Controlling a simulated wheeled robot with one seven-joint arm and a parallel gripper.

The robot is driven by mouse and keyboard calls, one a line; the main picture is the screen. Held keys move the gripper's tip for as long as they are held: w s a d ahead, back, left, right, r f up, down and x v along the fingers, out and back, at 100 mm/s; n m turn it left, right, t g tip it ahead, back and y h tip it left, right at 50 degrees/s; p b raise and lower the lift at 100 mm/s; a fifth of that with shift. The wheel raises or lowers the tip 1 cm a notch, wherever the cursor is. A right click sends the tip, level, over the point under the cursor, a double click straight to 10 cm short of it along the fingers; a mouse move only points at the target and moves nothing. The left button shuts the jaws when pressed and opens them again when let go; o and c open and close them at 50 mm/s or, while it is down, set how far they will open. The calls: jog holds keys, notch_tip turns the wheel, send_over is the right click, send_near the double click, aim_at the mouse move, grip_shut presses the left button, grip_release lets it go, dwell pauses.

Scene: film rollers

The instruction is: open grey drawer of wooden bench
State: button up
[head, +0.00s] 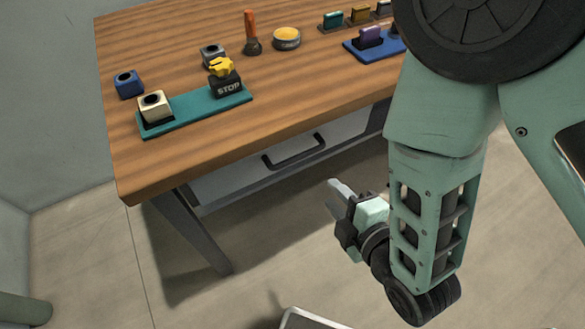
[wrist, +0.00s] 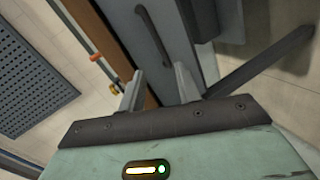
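The wooden bench (head: 180,55) stands at the upper left of the head view. Its grey drawer (head: 230,180) sits under the tabletop's front edge and looks closed. The drawer's dark bar handle (head: 295,153) runs along its front. In the wrist view the grey drawer front (wrist: 125,25) and the handle (wrist: 153,38) show ahead of my fingers, the handle slanting. My gripper (head: 336,198) is in front of the bench, lower than the handle in the picture and apart from it. In the wrist view my gripper (wrist: 158,86) has its two fingers spread with nothing between them.
On the bench stand a teal tray (head: 195,107) with a stop block (head: 226,83), a blue block (head: 128,84), an orange-handled tool (head: 251,32), a yellow-topped tin (head: 287,38) and a blue tray (head: 370,48). A bench leg (head: 195,232) stands at the left. The floor in front is mostly clear.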

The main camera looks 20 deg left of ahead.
jog(key=s+f+n+y, duration=0.1)
jog(key=s+f+n, duration=0.1)
jog(key=n+b, duration=0.1)
jog(key=b, duration=1.4)
send_near(293, 162)
jog(key=f, duration=0.2)
jog(key=shift+w+a+t+y+b, duration=0.4)
jog(key=shift+w+a+b, duration=0.15)
jog(key=shift+b, duration=0.45)
jog(key=shift+w+a+b, duration=0.1)
jog(key=shift+b, duration=1)
jog(key=x, duration=0.8)
jog(key=shift+w+a+r+b, duration=0.2)
jog(key=shift+a+b, duration=0.1)
jog(key=shift+b, duration=0.05)
grip_shut()
